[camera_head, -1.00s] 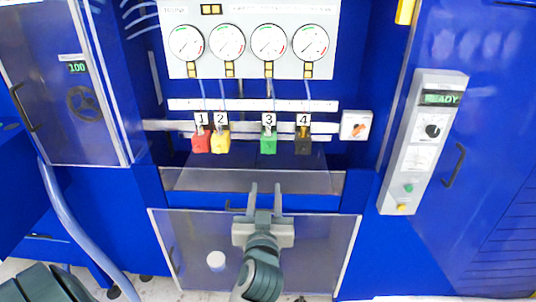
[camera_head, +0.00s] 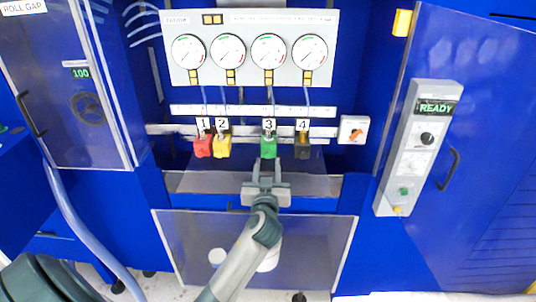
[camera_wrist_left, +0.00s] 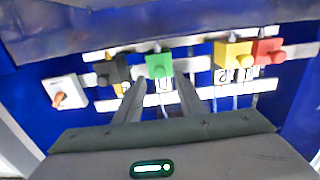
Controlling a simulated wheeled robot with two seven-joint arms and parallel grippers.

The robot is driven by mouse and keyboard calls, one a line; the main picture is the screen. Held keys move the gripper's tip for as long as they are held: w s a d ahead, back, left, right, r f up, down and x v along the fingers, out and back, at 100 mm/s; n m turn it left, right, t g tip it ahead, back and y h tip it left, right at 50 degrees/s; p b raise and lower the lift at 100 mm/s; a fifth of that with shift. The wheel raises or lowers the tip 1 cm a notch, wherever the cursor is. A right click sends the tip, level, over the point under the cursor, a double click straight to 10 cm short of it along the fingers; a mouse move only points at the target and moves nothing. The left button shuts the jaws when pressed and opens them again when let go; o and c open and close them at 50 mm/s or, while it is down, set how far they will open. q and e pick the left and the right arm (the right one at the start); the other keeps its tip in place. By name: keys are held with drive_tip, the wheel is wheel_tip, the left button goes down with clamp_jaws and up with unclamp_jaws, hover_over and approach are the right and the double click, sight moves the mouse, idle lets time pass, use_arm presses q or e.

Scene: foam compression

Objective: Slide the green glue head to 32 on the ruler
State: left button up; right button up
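The green glue head (camera_head: 268,148), under label 3, hangs on a horizontal rail (camera_head: 240,130) below a white ruler strip (camera_head: 250,110). My left gripper (camera_head: 267,164) is just below the green head, roughly lined up with it. In the left wrist view, which looks inverted, the fingers (camera_wrist_left: 160,90) stand apart with the green head (camera_wrist_left: 158,65) seen between and beyond their tips. I see no clear contact. The ruler's numbers are too small to read. My right gripper is not in view.
The red head (camera_head: 203,147) and yellow head (camera_head: 222,146) hang left of the green one; the black head (camera_head: 302,147) hangs to its right. A white switch box (camera_head: 352,129) is farther right. A clear ledge (camera_head: 310,186) lies below the heads.

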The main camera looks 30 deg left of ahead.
sight(268, 156)
use_arm(q)
drive_tip(key=shift+p+x, duration=0.45)
drive_tip(key=shift+x, duration=1.4)
clamp_jaws()
